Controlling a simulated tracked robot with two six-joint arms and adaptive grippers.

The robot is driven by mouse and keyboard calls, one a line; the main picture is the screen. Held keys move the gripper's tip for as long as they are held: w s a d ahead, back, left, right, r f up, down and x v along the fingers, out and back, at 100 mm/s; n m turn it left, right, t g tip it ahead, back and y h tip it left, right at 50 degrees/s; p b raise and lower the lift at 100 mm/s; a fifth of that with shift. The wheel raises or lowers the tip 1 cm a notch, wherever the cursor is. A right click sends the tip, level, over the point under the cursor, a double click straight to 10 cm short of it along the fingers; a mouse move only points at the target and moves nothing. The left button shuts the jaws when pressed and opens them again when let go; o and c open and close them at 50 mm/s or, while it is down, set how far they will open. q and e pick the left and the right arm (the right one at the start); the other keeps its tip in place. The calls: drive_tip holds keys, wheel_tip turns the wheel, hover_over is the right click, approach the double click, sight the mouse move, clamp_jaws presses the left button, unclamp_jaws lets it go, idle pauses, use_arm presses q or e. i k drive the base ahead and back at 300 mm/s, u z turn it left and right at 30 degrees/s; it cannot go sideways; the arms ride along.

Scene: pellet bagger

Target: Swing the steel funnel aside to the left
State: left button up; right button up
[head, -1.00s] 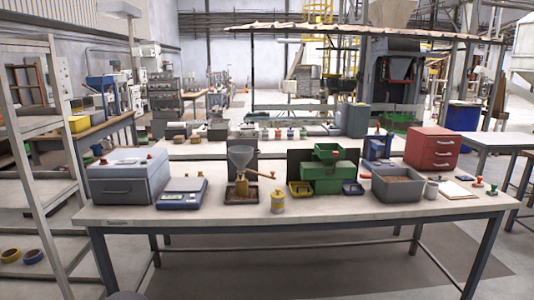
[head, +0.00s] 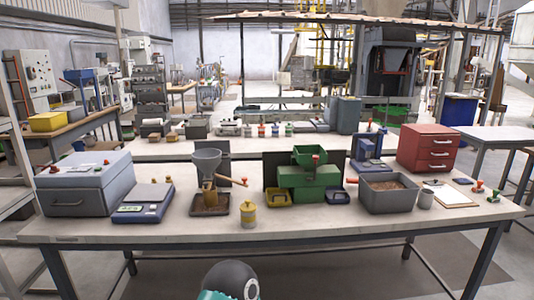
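The steel funnel (head: 208,162) is a grey cone with its wide mouth up. It stands at the left-middle of the workbench, above a brown tray (head: 222,211). A wooden handle with a red-orange tip (head: 232,180) sticks out to the right just below the cone. A dark upright panel stands behind the funnel. Neither gripper can be made out in the head view. A dark rounded part with a teal edge at the bottom middle looks like part of my own body.
Left of the funnel are a blue-grey scale (head: 144,203) and a large grey box (head: 85,182). Right of it are a yellow jar (head: 248,215), a green machine (head: 308,180), a pellet bin (head: 387,193) and a red drawer unit (head: 428,148). The front bench strip (head: 290,233) is clear.

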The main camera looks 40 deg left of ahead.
sight(207, 160)
drive_tip(key=u, duration=0.2)
drive_tip(key=i, duration=1.1)
drive_tip(key=u, duration=0.8)
